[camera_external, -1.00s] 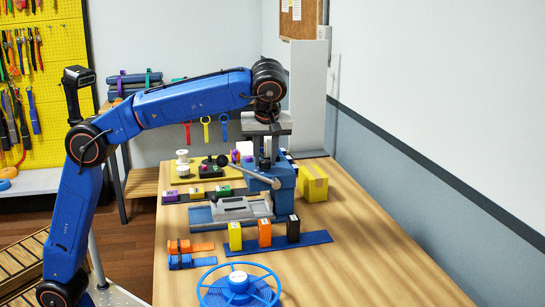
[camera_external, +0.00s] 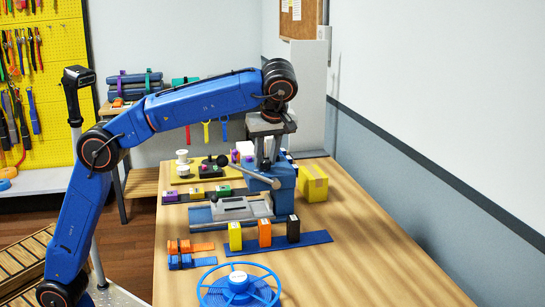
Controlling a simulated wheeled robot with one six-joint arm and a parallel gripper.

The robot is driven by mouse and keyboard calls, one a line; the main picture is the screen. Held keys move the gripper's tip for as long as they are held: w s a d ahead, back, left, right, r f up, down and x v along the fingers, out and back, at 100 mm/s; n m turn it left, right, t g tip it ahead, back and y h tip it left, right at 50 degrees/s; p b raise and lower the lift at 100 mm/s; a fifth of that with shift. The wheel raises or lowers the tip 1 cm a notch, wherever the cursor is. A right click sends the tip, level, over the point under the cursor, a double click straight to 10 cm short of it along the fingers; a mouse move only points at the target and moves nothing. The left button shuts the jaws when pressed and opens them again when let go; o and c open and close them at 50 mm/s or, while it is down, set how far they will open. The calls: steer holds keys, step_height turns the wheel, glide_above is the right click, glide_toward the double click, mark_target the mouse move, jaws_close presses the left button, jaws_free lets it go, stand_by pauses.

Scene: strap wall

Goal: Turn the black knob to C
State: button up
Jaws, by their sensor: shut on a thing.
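My gripper (camera_external: 266,160) hangs pointing down from the blue arm, at the blue and grey press-like fixture on the wooden table. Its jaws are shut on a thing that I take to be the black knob. The grip is too small and too hidden by the fixture and fingers to see clearly. No letter C or pointer mark can be read. A dark round ball (camera_external: 221,160) shows to the left, near the end of the fixture's grey lever (camera_external: 253,174); I cannot tell whether it belongs to the lever.
A yellow box (camera_external: 313,182) stands right of the fixture. Yellow, orange and black blocks stand on a blue strip (camera_external: 318,238) in front. Orange and blue straps lie front left, and a blue handwheel (camera_external: 238,288) is nearest. The table's right side is clear.

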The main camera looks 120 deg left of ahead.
steer(key=o, duration=1.1)
steer(key=shift+c, duration=0.2)
